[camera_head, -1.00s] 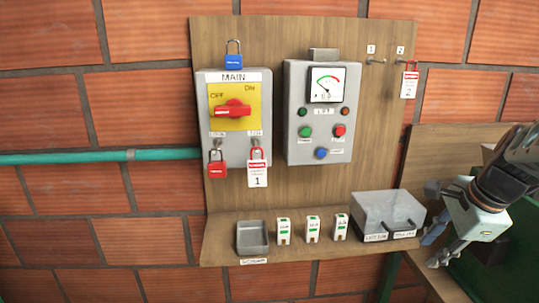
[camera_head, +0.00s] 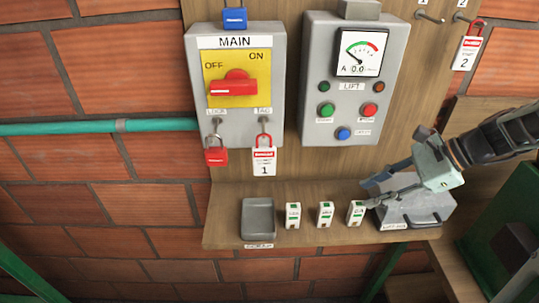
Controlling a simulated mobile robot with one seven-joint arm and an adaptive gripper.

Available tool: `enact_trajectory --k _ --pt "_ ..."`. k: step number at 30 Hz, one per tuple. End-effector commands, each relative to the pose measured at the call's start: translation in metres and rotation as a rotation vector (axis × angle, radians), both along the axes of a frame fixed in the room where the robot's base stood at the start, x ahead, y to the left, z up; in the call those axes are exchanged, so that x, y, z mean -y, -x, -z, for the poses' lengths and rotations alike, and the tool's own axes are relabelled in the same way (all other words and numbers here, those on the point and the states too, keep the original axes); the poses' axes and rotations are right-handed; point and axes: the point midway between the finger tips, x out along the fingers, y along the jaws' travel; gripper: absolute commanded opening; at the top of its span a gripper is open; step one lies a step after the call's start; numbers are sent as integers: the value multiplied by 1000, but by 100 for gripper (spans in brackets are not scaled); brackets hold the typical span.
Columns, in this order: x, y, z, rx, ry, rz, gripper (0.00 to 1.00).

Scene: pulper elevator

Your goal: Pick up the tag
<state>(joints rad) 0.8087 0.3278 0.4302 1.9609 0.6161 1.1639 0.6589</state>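A white danger tag marked 1 (camera_head: 264,162) with a red loop hangs on the TAG hook under the MAIN switch box (camera_head: 234,130). A second white danger tag marked 2 (camera_head: 466,54) hangs by its red loop on hook 2 at the upper right of the board. My gripper (camera_head: 369,193) points left in front of the grey box on the shelf, with its fingers apart. It is empty and below both tags, apart from them. Its fingertips overlap the rightmost small white-and-green item (camera_head: 355,213) in the view; I cannot tell whether they touch.
The shelf holds a grey tray (camera_head: 258,218), small white-and-green items and the grey box (camera_head: 421,213). Hook 1 (camera_head: 428,18) is bare.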

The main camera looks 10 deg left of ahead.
Motion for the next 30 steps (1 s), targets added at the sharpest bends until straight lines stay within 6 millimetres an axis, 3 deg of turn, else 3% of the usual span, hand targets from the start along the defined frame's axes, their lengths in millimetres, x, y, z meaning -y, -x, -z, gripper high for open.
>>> enact_trajectory --k 4,9,15,18,30 --pt "-60 5 0 -119 -239 -49 29" --pt "-119 13 -36 -253 -548 -120 29" --pt "-144 20 -80 -334 -766 -185 29" --pt "-147 22 -91 -348 -811 -202 29" --pt "-198 35 -96 -356 -828 -208 29"
